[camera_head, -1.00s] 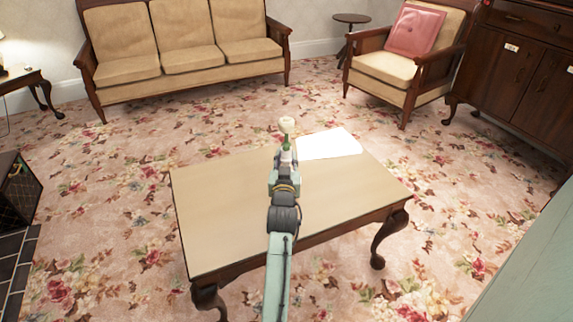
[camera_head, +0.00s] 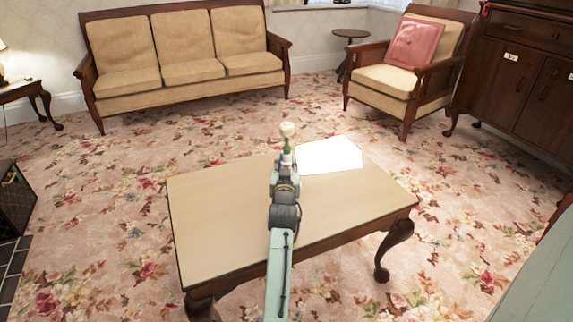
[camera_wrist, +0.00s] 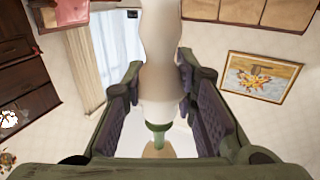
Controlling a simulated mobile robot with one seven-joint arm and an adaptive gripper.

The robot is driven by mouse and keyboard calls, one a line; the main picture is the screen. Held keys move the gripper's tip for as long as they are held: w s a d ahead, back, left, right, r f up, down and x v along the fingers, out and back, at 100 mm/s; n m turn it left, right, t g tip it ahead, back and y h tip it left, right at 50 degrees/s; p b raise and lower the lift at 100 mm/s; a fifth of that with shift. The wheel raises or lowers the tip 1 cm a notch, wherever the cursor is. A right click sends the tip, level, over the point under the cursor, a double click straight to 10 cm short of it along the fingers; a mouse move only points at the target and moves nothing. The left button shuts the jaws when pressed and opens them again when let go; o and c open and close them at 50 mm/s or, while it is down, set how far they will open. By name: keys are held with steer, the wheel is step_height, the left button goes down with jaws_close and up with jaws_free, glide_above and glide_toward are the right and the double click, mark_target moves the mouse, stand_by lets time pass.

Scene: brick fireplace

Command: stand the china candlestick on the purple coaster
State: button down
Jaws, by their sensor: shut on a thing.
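The china candlestick (camera_head: 287,130) is pale with a green band and stands roughly upright in my gripper (camera_head: 285,163), above the far part of the table. In the wrist view the candlestick (camera_wrist: 160,45) runs between the two purple-padded fingers of my gripper (camera_wrist: 160,88), which are shut on it. Its white part and green section show there, and its lower end is hard to make out. I see no purple coaster in either view; my arm covers part of the tabletop.
The table (camera_head: 225,220) has a bare beige top on both sides of my arm. A bright white sheet (camera_head: 330,155) lies at its far edge, right of the candlestick. A sofa (camera_head: 185,70), an armchair (camera_head: 395,80) and a dark cabinet (camera_head: 525,80) stand beyond on flowered carpet.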

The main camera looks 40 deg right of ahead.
steer(key=shift+f, duration=0.1)
steer(key=c, duration=1.3)
jaws_free()
